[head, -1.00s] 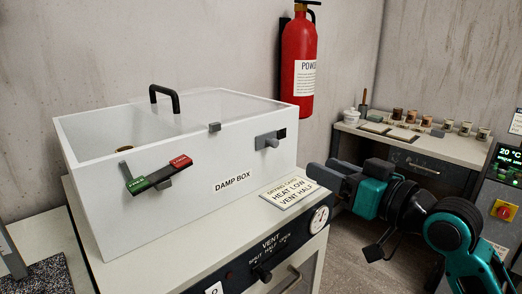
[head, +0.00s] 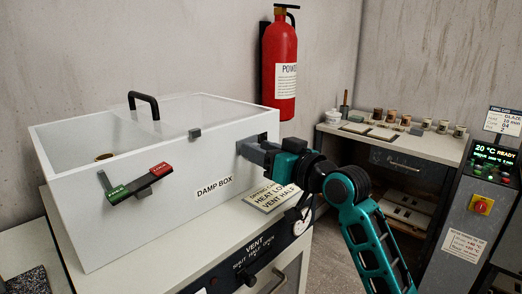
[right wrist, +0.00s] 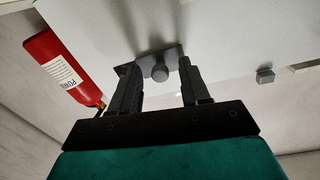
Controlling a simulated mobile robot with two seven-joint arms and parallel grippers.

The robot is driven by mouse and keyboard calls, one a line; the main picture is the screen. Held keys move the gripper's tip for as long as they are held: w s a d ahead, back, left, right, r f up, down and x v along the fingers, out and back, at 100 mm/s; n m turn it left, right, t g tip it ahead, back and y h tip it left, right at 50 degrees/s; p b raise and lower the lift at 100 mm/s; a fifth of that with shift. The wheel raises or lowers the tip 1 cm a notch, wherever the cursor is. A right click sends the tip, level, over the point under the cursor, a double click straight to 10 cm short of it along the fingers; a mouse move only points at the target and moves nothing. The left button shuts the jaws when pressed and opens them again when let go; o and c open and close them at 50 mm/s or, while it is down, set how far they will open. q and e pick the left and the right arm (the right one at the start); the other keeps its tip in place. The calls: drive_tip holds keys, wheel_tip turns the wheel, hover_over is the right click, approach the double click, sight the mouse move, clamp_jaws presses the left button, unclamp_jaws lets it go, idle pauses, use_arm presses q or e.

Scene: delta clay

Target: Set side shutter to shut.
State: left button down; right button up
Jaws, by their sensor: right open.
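The white damp box (head: 215,165) stands on the counter. On its front face, near the right end, is the side shutter, a grey sliding plate with a round knob (right wrist: 160,73). My right gripper (head: 245,150) is at that face and hides most of the shutter in the head view. A dark opening (head: 262,137) shows beside it. In the right wrist view my right gripper (right wrist: 158,80) is open, one finger on each side of the knob, with gaps between. The plate (right wrist: 172,55) shows behind the knob, with a dark strip at its left. My left gripper is out of view.
A red and green lever (head: 140,185) sits further left on the box front. A card (head: 268,196) lies below my right arm, above the vent dial (head: 247,279). A red extinguisher (head: 280,65) hangs behind. A kiln controller (head: 490,165) stands at right.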

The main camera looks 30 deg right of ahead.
drive_tip(key=shift+w, duration=0.15)
clamp_jaws()
idle(0.4)
